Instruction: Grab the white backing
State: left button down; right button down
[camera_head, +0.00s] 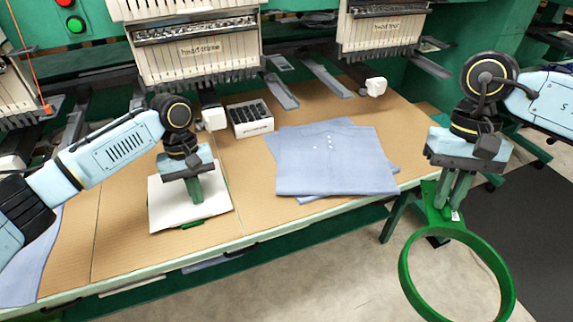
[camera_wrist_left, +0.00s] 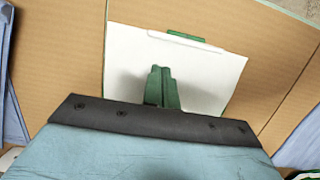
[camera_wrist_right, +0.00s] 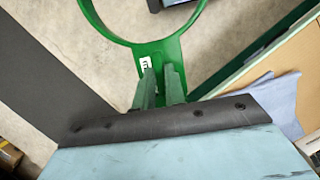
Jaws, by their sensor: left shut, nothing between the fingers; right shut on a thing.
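The white backing (camera_head: 165,207) is a flat white sheet lying on the left part of the brown table; it also shows in the left wrist view (camera_wrist_left: 205,75). My left gripper (camera_head: 196,198) is shut and empty, pointing down over the sheet. In the left wrist view its green fingertips (camera_wrist_left: 162,75) appear over the sheet's middle; I cannot tell whether they touch it. A green piece (camera_wrist_left: 187,37) shows at the sheet's edge. My right gripper (camera_head: 447,205) is shut on a green hoop (camera_head: 408,270), held beyond the table's front edge. The hoop's bracket shows in the right wrist view (camera_wrist_right: 150,50).
Folded blue fabric pieces (camera_head: 335,165) lie mid-table. A small white box with black items (camera_head: 250,120) stands behind the sheet. Embroidery machine heads (camera_head: 195,45) and grey arms overhang the table's back. More blue fabric (camera_head: 38,265) lies at the far left.

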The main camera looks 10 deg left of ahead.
pick_arm(q)
jog(key=shift+s+d, duration=0.55)
jog(key=shift+s, duration=0.35)
